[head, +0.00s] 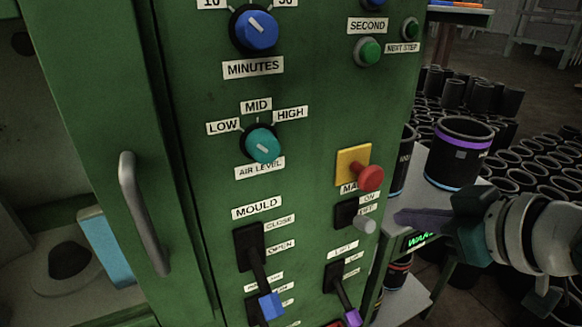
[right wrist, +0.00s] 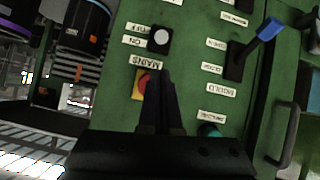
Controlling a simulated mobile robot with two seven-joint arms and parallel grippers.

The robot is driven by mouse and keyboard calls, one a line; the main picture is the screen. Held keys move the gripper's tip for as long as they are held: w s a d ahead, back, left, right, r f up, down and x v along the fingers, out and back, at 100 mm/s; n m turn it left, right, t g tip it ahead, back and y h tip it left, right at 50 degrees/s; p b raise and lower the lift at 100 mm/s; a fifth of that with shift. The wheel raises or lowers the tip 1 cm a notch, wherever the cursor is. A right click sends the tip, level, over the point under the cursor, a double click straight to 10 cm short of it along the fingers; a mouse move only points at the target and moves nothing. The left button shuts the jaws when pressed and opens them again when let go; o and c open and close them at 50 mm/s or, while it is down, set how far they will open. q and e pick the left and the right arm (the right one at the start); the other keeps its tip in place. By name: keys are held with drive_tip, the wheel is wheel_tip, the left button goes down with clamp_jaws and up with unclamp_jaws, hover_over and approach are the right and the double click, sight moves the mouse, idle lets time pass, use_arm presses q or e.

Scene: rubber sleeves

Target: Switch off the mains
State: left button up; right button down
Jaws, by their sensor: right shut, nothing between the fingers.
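The mains switch (head: 345,214) is a black block on the green panel with a short lever ending in a pale grey knob (head: 364,225). ON and OFF labels sit beside it, under the partly covered MAINS label. I cannot tell which way the lever is set. My right gripper (head: 399,217) is shut and empty, just right of the knob and apart from it in the head view. In the right wrist view the panel is upside down; the shut fingers (right wrist: 160,73) point toward the panel, near the switch (right wrist: 160,40). My left gripper is not in view.
A red button (head: 370,178) on a yellow plate protrudes just above the switch; the fingers partly hide it in the right wrist view. A black cup with a purple band (head: 461,150) stands to the right.

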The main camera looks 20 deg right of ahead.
sight(368, 226)
drive_tip(key=shift+b+x, duration=1.35)
drive_tip(key=shift+x, duration=3.65)
drive_tip(key=shift+s+f+b, duration=0.1)
drive_tip(key=shift+f+b, duration=0.05)
drive_tip(key=shift+b, duration=0.15)
drive_tip(key=shift+s+t+b, duration=0.1)
drive_tip(key=shift+t+b, duration=0.2)
drive_tip(key=shift+t, duration=0.1)
drive_tip(key=shift+f, duration=0.1)
